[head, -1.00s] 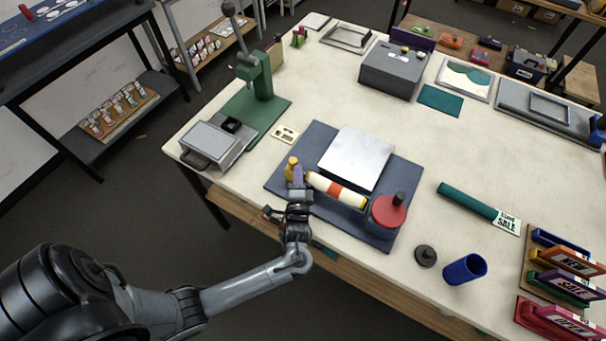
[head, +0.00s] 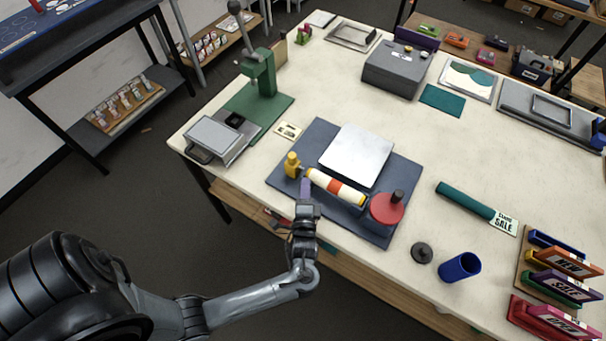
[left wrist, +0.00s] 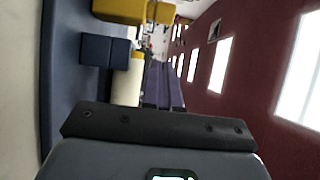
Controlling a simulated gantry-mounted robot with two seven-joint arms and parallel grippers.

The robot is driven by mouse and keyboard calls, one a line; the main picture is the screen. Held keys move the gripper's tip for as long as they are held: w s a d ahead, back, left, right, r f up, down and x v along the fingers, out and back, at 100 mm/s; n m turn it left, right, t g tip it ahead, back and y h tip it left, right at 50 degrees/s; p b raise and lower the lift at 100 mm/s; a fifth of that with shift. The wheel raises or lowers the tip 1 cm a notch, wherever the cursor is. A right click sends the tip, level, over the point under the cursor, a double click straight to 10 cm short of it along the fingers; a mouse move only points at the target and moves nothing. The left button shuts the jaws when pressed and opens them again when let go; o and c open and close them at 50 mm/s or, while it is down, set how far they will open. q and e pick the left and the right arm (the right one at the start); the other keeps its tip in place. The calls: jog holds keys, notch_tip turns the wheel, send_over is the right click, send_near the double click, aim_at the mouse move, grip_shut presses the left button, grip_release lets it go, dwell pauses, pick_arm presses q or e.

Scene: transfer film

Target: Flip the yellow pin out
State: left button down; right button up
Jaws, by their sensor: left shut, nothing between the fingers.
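The yellow pin (head: 292,164) stands at the left end of the blue machine base (head: 375,225), beside the cream roll with orange bands (head: 337,187). In the left wrist view, yellow parts (left wrist: 120,10) show at the top, above a dark blue block (left wrist: 105,50) and the pale roll (left wrist: 127,82). My left gripper (head: 305,187) is shut and empty, its purple fingertips just in front of the roll's left end and apart from the yellow pin. The fingers also show in the left wrist view (left wrist: 163,85). Whether they touch the roll cannot be told.
A red disc with a dark knob (head: 387,207) sits at the roll's right end. A silver plate (head: 356,155) lies behind the roll. A green press (head: 260,85) and grey box (head: 215,140) stand left. The table's front edge runs below my left gripper.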

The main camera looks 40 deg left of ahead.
pick_arm(q)
jog(key=v, duration=0.6)
jog(key=shift+s, duration=0.2)
